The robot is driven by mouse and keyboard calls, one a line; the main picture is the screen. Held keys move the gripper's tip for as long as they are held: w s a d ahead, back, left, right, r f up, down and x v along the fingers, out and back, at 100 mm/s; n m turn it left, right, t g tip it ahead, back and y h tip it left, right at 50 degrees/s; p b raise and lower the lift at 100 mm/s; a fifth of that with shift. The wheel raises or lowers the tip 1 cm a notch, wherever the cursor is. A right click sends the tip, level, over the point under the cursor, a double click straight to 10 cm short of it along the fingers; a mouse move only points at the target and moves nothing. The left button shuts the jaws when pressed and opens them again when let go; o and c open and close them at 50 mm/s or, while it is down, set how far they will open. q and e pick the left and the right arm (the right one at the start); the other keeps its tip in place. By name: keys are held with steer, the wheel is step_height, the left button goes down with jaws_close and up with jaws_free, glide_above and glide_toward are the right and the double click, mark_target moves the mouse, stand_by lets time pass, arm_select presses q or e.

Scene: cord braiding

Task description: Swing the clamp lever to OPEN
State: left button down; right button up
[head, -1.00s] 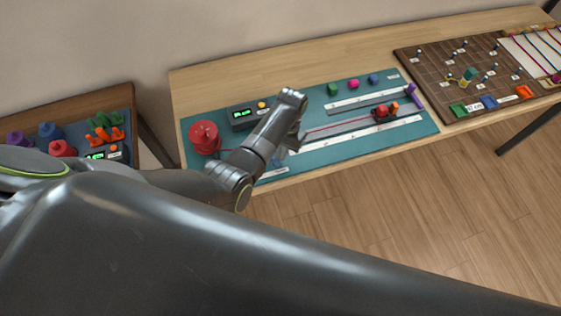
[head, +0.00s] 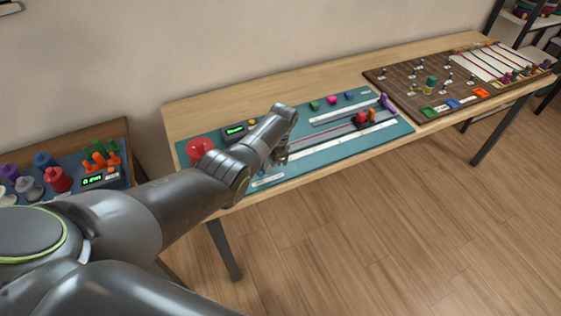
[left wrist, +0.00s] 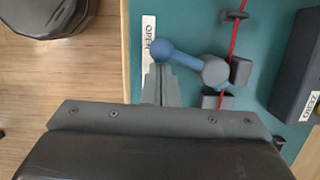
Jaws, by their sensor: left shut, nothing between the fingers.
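The clamp lever (left wrist: 185,60) shows in the left wrist view as a blue arm with a round ball knob. It runs from a grey pivot (left wrist: 214,72) leftward, and its knob lies beside the white OPEN label (left wrist: 149,42). My left gripper (left wrist: 157,72) is shut and empty, its fingertips just below the knob; I cannot tell whether they touch it. A red cord (left wrist: 236,45) passes by the dark clamp blocks (left wrist: 240,72) right of the pivot. In the head view my left gripper (head: 281,156) is over the near side of the teal mat (head: 330,143), and my arm hides most of the clamp.
A pegboard (head: 425,85) lies to the right. A side table with colored spools (head: 57,180) stands left.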

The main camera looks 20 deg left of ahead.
arm_select(q)
steer(key=shift+s+a+m+p, duration=0.2)
steer(key=shift+a+m+p, duration=0.05)
steer(key=shift+m+p, duration=0.15)
steer(key=shift+s+a, duration=0.1)
steer(key=shift+a, duration=0.05)
steer(key=shift+s, duration=0.1)
arm_select(e)
steer(key=shift+a+r, duration=0.4)
steer(key=shift+r, duration=0.45)
